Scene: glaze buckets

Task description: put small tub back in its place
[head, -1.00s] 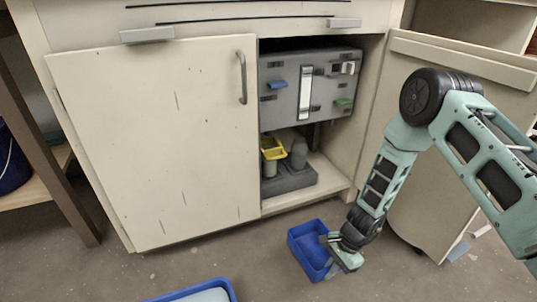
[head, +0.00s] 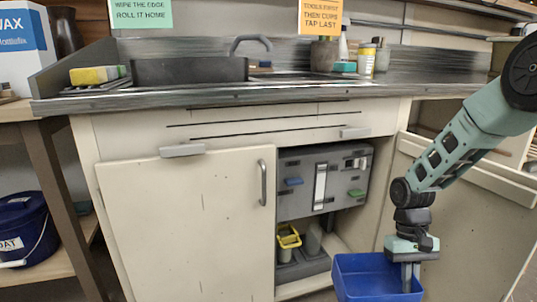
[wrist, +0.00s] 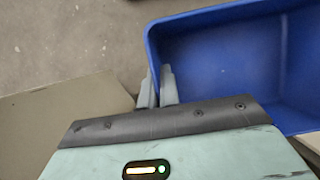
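The small tub (head: 362,280) is a plain blue open box, held up in front of the open right side of the cabinet in the head view. My gripper (head: 408,272) is shut on its right wall, fingers pointing down. In the wrist view the two fingers (wrist: 158,88) pinch the wall of the tub (wrist: 235,60), whose visible inside looks empty. The tub's lower part is cut off by the bottom of the head view.
The left door (head: 190,225) is shut; the right door (head: 450,220) stands open. A counter (head: 250,97) with a sink runs above. A dark blue bucket (head: 22,230) is on a left shelf.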

